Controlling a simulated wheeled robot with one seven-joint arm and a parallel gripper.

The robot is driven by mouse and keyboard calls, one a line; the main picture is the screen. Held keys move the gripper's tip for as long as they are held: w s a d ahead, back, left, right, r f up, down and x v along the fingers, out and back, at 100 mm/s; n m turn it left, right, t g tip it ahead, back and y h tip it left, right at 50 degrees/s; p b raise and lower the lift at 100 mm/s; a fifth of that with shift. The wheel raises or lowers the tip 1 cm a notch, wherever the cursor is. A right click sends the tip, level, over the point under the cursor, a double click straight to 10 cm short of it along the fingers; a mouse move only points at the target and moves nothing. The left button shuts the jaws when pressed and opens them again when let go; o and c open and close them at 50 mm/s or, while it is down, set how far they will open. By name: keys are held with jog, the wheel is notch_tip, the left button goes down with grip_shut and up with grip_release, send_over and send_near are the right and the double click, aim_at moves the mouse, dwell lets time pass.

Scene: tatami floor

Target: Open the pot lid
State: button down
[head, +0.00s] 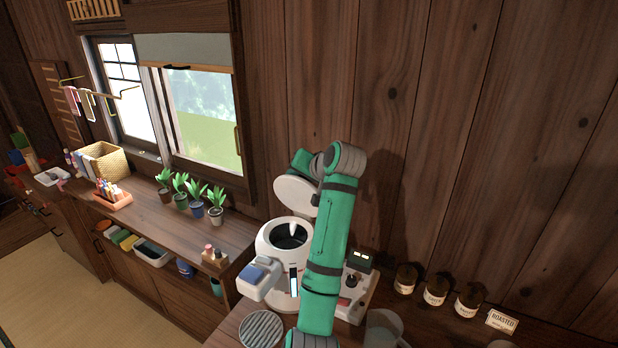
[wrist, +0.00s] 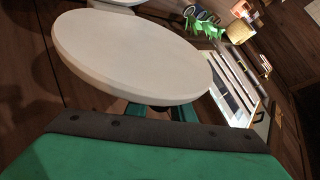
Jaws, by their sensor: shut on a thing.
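The white pot (head: 270,243) stands on the counter, and its round dark opening shows from above. The round white pot lid (head: 294,193) is raised and tilted at the back of the opening, well clear of the rim. In the wrist view the lid (wrist: 130,55) fills the upper middle as a broad pale disc. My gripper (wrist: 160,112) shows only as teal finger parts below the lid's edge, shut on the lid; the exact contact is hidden. My green arm covers the pot's right side in the head view.
A blue-topped white item (head: 258,275) stands in front of the pot, and a striped round plate (head: 261,329) lies nearer. A small device (head: 361,261) and several dark jars (head: 435,291) line the wall at right. Potted plants (head: 198,191) stand on the left cabinet (head: 152,215).

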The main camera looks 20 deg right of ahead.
jog(key=shift+s+d+f, duration=0.1)
jog(key=shift+d+f, duration=0.3)
jog(key=shift+f, duration=0.3)
jog(key=c, duration=1.6)
grip_release()
jog(key=shift+o, duration=0.2)
jog(key=shift+a+r, duration=0.15)
jog(key=shift+r, duration=0.1)
jog(key=v, duration=1)
jog(key=shift+s+r, duration=0.1)
jog(key=shift+r, duration=0.25)
